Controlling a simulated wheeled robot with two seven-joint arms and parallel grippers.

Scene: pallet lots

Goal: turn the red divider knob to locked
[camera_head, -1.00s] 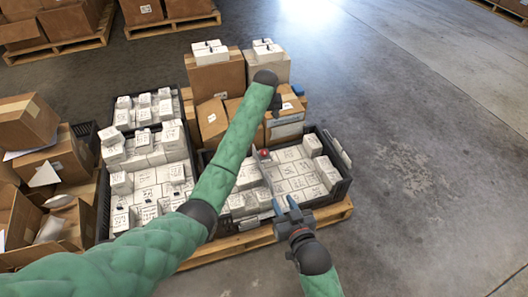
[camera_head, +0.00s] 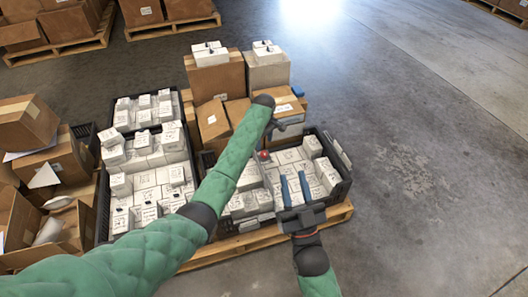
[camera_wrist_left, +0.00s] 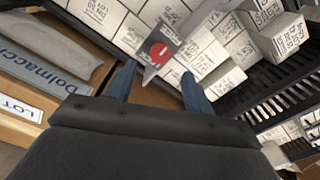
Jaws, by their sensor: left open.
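The red divider knob (camera_head: 263,155) sits on the upright grey divider (camera_wrist_left: 150,73) in the black crate (camera_head: 340,188) of white boxes. In the left wrist view the knob (camera_wrist_left: 159,52) shows a small pale mark; I cannot tell whether it is locked. My left gripper (camera_head: 270,134) is above and just behind the knob, pointing down. In its wrist view the open blue fingers (camera_wrist_left: 159,69) are spread, with the knob ahead between their tips, apparently untouched. My right gripper (camera_head: 293,175) is open and empty over the front right of the crate.
Brown cartons (camera_head: 215,122) stand behind the crate, some topped with white boxes. Another crate of white boxes (camera_head: 150,155) is to the left, with open cartons (camera_head: 50,215) beyond it. The floor (camera_head: 430,170) on the right is clear.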

